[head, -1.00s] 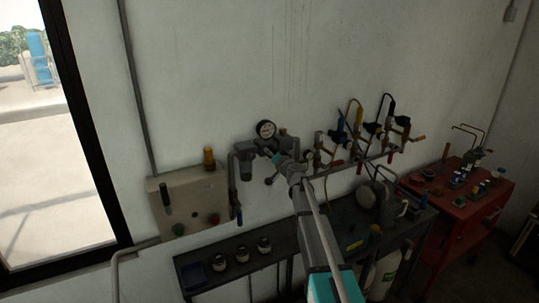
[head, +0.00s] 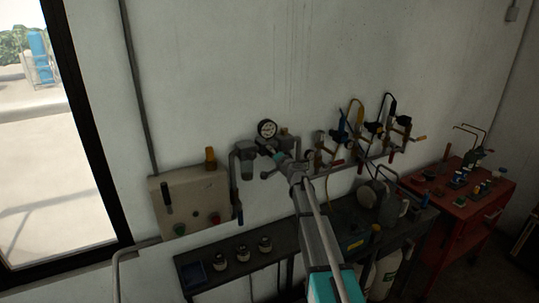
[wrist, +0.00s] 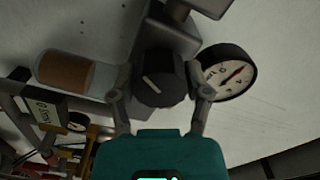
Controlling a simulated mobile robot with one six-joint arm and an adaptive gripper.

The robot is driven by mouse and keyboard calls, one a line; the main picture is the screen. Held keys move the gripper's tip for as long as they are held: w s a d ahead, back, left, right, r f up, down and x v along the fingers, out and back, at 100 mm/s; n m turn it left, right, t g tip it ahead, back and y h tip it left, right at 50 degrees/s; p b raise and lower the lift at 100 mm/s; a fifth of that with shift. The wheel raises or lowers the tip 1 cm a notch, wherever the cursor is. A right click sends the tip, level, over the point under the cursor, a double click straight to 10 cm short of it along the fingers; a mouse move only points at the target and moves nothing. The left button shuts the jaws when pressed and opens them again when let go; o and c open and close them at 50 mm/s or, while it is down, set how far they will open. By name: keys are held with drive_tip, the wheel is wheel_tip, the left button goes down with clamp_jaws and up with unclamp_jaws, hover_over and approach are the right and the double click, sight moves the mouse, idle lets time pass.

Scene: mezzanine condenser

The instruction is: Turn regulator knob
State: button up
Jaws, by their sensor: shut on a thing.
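The regulator knob (wrist: 160,82) is dark and ridged, with a pale pointer line on its face. In the wrist view my gripper (wrist: 162,92) has one finger on each side of the knob and is shut on it. The round pressure gauge (wrist: 224,73), white-faced with a red needle, sits just right of the knob; it also shows in the head view (head: 267,129). In the head view my gripper (head: 279,156) is at the regulator on the wall, and my arm hides the knob there.
A beige control box (head: 190,200) with red and green buttons is at left. Several valves and hoses (head: 370,130) line the wall at right. A dark bench (head: 345,215) stands below, with a red tool cart (head: 460,200) at far right. The upper wall is clear.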

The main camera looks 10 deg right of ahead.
drive_tip(key=m, duration=0.7)
drive_tip(key=shift+d+m, duration=0.1)
drive_tip(key=shift+m, duration=0.2)
drive_tip(key=m, duration=0.6)
drive_tip(key=shift+s, duration=0.15)
drive_tip(key=shift+m, duration=0.3)
drive_tip(key=o, duration=1.1)
drive_tip(key=shift+o, duration=0.2)
drive_tip(key=v, duration=1.2)
